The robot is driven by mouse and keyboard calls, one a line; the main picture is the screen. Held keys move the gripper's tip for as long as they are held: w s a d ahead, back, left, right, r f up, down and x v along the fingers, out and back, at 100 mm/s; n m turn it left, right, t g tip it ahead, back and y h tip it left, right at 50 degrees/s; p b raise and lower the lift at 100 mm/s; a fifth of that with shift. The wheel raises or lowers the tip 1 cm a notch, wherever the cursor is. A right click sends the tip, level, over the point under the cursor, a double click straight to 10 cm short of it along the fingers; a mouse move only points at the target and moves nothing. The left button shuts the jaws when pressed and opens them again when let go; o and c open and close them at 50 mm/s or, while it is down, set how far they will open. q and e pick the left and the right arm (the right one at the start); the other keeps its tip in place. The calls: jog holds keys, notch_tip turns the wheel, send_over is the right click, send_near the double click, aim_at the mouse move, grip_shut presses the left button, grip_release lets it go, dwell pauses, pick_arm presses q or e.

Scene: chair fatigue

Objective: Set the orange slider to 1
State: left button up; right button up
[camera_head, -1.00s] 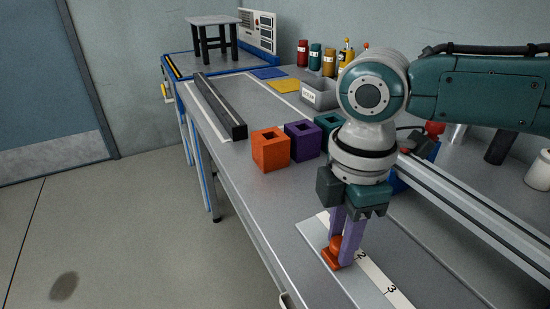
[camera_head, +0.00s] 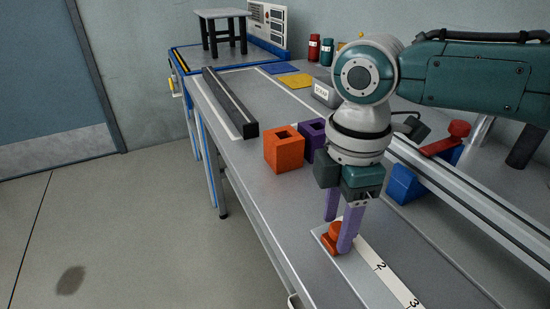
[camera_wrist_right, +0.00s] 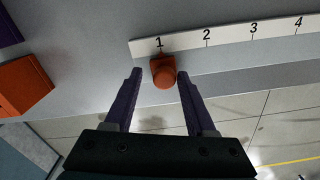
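The orange slider (camera_head: 335,238) sits on a flat plate at the bench's front edge. In the right wrist view the slider (camera_wrist_right: 163,71) lies just below the 1 mark of the white number scale (camera_wrist_right: 230,34), lined up with it. My right gripper (camera_head: 338,233) points down over the slider. Its purple fingers (camera_wrist_right: 157,76) stand on either side of the slider, with a visible gap on both sides, so it is open. In the head view the near finger hides part of the slider and the arm covers part of the bench. My left gripper is not in view.
An orange block (camera_head: 283,151) and a purple block (camera_head: 312,136) with square holes stand behind the slider. A dark rail (camera_head: 230,103) lies farther back. A metal rail (camera_head: 455,190) and a blue part with a red handle (camera_head: 440,146) are at right.

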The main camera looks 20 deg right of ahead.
aim_at(338, 225)
jog(key=shift+o, duration=0.4)
notch_tip(338, 225, up, 9)
jog(key=shift+f+p, duration=0.1)
jog(key=shift+p, duration=1)
jog(key=shift+r, duration=0.6)
